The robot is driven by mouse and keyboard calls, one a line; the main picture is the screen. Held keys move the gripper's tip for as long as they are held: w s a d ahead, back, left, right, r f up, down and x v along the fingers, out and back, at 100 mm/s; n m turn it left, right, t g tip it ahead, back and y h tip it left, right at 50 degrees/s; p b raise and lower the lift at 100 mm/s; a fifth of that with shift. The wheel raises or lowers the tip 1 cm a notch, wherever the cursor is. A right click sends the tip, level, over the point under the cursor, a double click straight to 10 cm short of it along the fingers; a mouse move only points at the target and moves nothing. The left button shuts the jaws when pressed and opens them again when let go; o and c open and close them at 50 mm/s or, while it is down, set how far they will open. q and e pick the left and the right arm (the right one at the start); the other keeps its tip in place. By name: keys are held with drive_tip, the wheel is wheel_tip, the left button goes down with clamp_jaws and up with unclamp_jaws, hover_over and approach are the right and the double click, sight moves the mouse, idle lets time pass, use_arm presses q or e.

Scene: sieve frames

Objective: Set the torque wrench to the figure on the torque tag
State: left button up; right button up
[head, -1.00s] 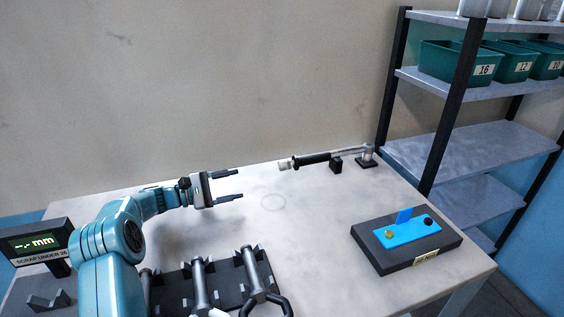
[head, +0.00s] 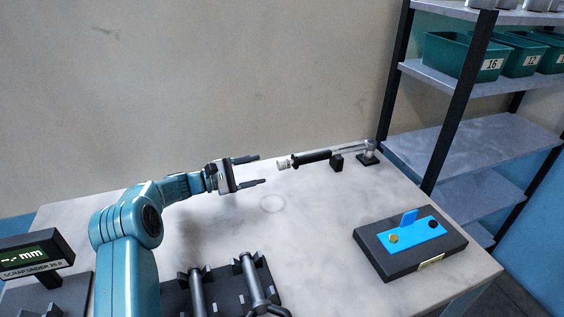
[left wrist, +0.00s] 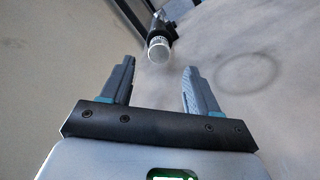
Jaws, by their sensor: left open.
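The torque wrench (head: 312,158) lies along the back of the table, with a black grip and a pale knob at its left end. Its head end rests at a small dark stand on the right. My left gripper (head: 254,171) is open and empty, just left of the knob and pointing at it. In the left wrist view the knob (left wrist: 159,50) is ahead of the open fingers (left wrist: 156,88), apart from them. I cannot make out a torque tag. My right gripper is not in view.
A black block with a blue plate (head: 418,235) sits at the front right. A dark rack holding grey rods (head: 196,290) is at the front. A display (head: 35,255) stands at the left. Shelves with green bins (head: 447,52) are at right. The middle of the table is clear.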

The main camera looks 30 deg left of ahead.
sight(278, 165)
use_arm(q)
drive_tip(key=p+x, duration=0.1)
drive_tip(key=x, duration=0.8)
drive_tip(key=c, duration=1)
